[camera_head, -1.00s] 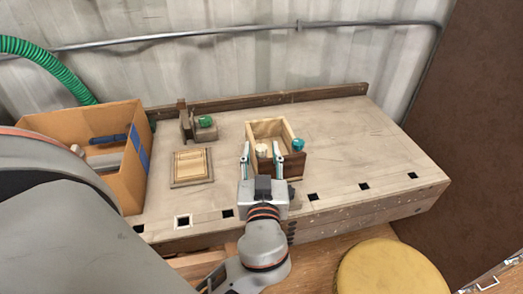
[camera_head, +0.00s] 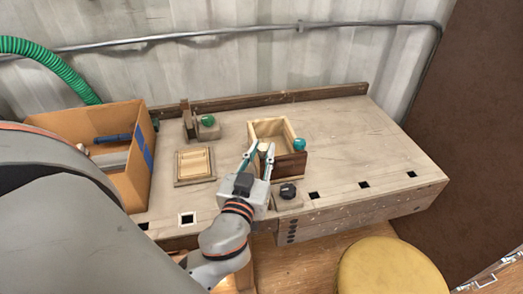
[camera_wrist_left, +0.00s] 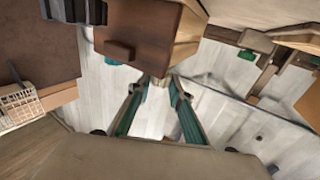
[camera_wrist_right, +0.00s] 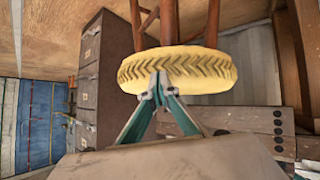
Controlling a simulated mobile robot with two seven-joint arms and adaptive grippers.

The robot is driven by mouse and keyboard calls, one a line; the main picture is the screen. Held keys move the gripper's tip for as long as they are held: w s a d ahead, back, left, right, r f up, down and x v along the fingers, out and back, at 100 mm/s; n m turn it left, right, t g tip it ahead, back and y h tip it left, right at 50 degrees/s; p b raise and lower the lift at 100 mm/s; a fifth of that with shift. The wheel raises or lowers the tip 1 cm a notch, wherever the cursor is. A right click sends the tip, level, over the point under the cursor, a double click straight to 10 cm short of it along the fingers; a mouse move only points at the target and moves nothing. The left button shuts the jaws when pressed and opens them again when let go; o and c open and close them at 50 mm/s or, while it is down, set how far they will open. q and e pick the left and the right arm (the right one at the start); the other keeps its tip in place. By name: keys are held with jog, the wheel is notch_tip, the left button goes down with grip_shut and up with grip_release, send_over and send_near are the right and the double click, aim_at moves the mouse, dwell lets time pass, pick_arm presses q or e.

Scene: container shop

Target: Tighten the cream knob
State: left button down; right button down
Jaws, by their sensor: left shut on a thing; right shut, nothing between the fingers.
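A small open wooden box (camera_head: 290,128) stands on the workbench. The cream knob (camera_head: 263,147) is on its near side, mostly hidden between the fingers of my left gripper (camera_head: 259,151). That gripper is shut on the knob, its palm low and left of the box. In the left wrist view its fingers (camera_wrist_left: 157,84) meet close to the box's dark panel (camera_wrist_left: 140,32); the knob is hard to make out there. My right gripper (camera_wrist_right: 160,82) shows only in its wrist view, shut and empty in front of the yellow stool.
A teal knob (camera_head: 299,144) sits on the box's right corner, close to my left fingers. A black knob (camera_head: 288,190) is at the bench's front edge. A framed panel (camera_head: 195,165), a green knob (camera_head: 208,120) and a cardboard box (camera_head: 140,178) are left. The bench's right side is clear.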

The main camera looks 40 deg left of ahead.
pick_arm(q)
jog(key=m+h, duration=0.1)
jog(key=m+h+p, duration=0.1)
jog(key=h, duration=0.1)
jog(key=m+t+h+p, duration=0.1)
jog(key=shift+s+a+r+h, duration=0.1)
jog(key=shift+a+r+h, duration=0.2)
jog(key=shift+r, duration=0.1)
jog(key=m+h+p, duration=0.1)
jog(key=h+p, duration=0.1)
jog(key=shift+a+m+h, duration=0.15)
jog(key=shift+m+h, duration=0.15)
jog(key=shift+m, duration=0.1)
jog(key=shift+a+f+m+g+h+p, duration=0.15)
jog(key=shift+m+g+h+p, duration=0.1)
jog(key=shift+m+h+p, duration=1.1)
jog(key=shift+a+f+m+g+h+p, duration=0.2)
jog(key=shift+m+h+p, duration=0.5)
jog(key=shift+h, duration=1.25)
pick_arm(e)
notch_tip(320, 180, up, 8)
jog(key=a, duration=0.1)
jog(key=shift+a+f+y, duration=0.2)
jog(key=shift+a+y, duration=0.05)
jog(key=shift+y, duration=0.05)
pick_arm(q)
jog(key=shift+d, duration=0.2)
pick_arm(e)
jog(key=shift+f, duration=0.15)
